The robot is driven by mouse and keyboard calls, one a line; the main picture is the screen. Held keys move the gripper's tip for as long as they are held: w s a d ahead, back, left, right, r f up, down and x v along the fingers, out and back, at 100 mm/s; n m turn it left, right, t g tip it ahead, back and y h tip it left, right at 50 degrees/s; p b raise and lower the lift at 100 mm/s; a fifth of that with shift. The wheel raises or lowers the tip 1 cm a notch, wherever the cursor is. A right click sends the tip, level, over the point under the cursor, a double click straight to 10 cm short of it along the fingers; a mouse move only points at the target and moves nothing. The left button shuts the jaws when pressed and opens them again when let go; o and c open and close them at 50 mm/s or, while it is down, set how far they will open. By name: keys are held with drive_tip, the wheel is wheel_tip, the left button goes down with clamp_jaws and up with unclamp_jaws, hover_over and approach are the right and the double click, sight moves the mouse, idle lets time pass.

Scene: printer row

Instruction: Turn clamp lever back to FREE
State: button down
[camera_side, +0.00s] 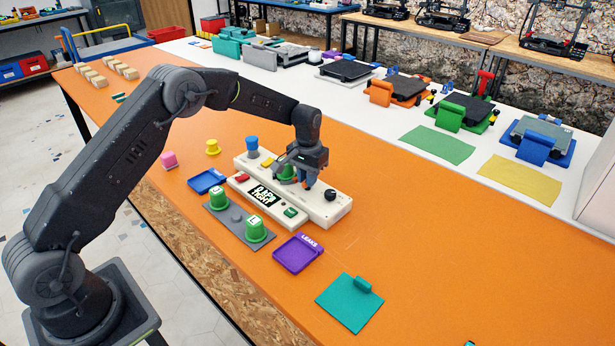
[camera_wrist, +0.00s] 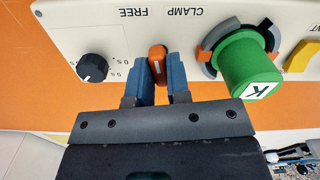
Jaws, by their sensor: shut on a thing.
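A white panel (camera_side: 325,213) lies on the orange table, and it also fills much of the wrist view (camera_wrist: 100,30). The orange clamp lever (camera_wrist: 157,60) shows in the wrist view, with a pale line on it. The words FREE and CLAMP are printed upside down above it, FREE to the left and CLAMP to the right. The lever stands about midway under them. My gripper (camera_wrist: 163,72) has its blue fingers on either side of the lever and is shut on it. In the side view my gripper (camera_side: 306,180) points down at the panel and hides the lever.
A green cap marked K (camera_wrist: 250,65) stands close to the right of the fingers. A black knob (camera_wrist: 93,67) sits to their left. Green caps (camera_side: 218,198), a purple tray (camera_side: 296,256) and a teal mat (camera_side: 348,304) lie nearby.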

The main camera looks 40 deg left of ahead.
drive_tip(key=n, duration=0.7)
drive_tip(key=shift+r, duration=0.1)
idle(0.6)
drive_tip(key=c, duration=1.1)
unclamp_jaws()
wheel_tip(320, 180, up, 14)
drive_tip(key=shift+f, duration=0.1)
